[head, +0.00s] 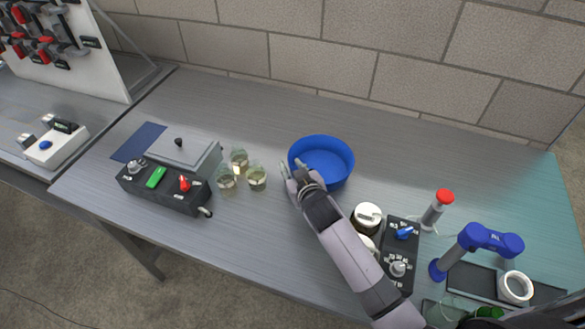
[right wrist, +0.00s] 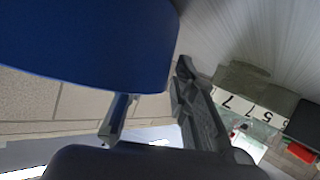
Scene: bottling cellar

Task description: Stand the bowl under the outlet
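The blue bowl (head: 338,178) stands upright on the grey bench, right of the glass jars. It fills the upper left of the right wrist view (right wrist: 80,45). My right gripper (head: 292,172) is at the bowl's left front rim. In the right wrist view its fingers (right wrist: 155,98) are apart, with the bowl's edge close to them; I cannot tell whether they touch it. A short pale spout (head: 205,212), apparently the outlet, sticks out low at the front right of a dark box (head: 160,194) with a red and a green control. My left gripper is not in view.
Several glass jars (head: 257,178) stand between the dark box and the bowl. A lidded grey tank (head: 185,150) and blue mat (head: 139,142) are behind the box. A white-lidded jar (head: 367,216), dark control panel (head: 405,232) and red-capped bottle (head: 438,208) stand right of my arm.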

